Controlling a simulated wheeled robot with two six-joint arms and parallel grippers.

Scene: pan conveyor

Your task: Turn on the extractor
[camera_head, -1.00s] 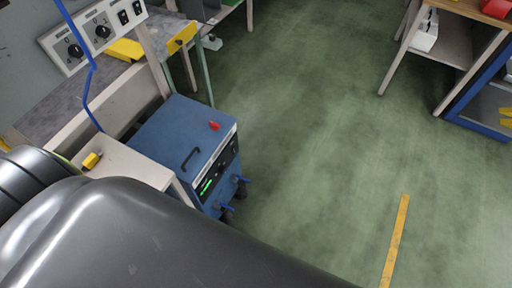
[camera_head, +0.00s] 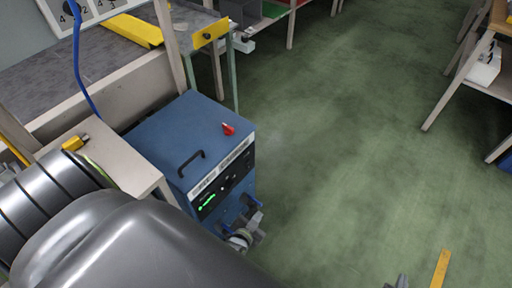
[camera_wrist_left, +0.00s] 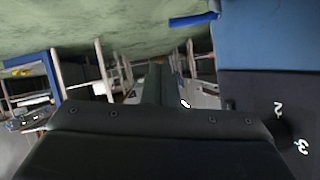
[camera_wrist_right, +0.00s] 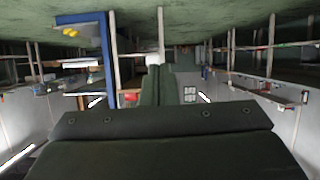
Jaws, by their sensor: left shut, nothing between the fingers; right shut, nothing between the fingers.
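The extractor appears to be the blue cabinet (camera_head: 190,145), with a black handle and a red part (camera_head: 228,129) on top. Its dark front panel (camera_head: 222,188) shows a green lit display (camera_head: 207,202). My left gripper (camera_wrist_left: 157,85) is shut and empty. In the left wrist view the blue cabinet (camera_wrist_left: 270,40) is close on the right, with a dark panel marked with white numerals (camera_wrist_left: 285,125). In the head view my grey arm hides the cabinet's lower left. My right gripper (camera_wrist_right: 152,85) is shut and empty, pointing across the open room.
A beige stand (camera_head: 105,155) with a yellow part is left of the cabinet. A grey-topped bench (camera_head: 75,75) with a yellow block stands behind. Green floor (camera_head: 340,150) is open to the right, with a yellow strip (camera_head: 440,268). A shelf table (camera_head: 480,85) stands far right.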

